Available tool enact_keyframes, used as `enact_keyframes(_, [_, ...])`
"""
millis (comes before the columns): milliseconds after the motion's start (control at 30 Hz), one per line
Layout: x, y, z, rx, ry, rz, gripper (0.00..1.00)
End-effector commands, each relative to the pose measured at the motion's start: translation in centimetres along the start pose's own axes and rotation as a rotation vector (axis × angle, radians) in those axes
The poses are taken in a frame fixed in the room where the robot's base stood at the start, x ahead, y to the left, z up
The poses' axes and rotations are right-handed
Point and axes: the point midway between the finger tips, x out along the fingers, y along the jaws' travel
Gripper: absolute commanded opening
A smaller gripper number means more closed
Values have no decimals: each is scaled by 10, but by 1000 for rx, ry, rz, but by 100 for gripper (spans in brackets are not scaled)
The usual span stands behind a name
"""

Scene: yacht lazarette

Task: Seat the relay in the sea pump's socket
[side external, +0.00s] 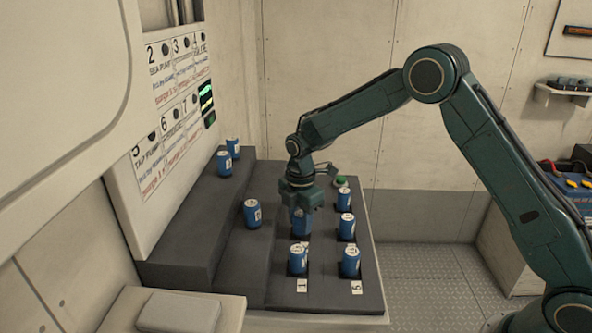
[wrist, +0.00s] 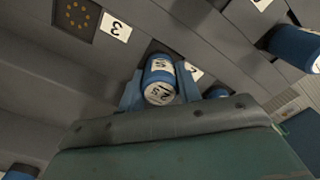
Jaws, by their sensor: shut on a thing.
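My gripper (side external: 301,205) points down over the dark stepped block and is shut on a blue relay (side external: 301,224) with a white top. In the wrist view the held relay (wrist: 160,82) sits between the jaws, its marked white end toward the camera. It is in the left socket column, just behind the relay at label 1 (side external: 302,286); the wall chart (side external: 165,68) gives 2 as the sea pump. A number label (wrist: 193,70) beside it is partly hidden. I cannot tell whether its base is in the socket. An empty socket (wrist: 77,16) with contacts lies by label 3 (wrist: 116,28).
Blue relays stand close by: one in front (side external: 298,261), and several in the right column, such as the one by label 5 (side external: 350,263). Another (side external: 252,213) stands on the step at left. Two more (side external: 224,164) stand farther back. A green button (side external: 340,181) is behind.

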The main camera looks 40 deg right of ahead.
Motion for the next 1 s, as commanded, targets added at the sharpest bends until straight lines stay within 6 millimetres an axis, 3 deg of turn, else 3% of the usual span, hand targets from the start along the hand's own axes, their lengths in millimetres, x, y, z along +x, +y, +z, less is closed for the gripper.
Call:
enact_keyframes(433, [3,0,0,0,0,1,9])
enact_keyframes(467, [3,0,0,0,0,1,36])
enact_keyframes(600, [3,0,0,0,0,1,59])
enact_keyframes(1000, [0,0,0,0,0,1,59])
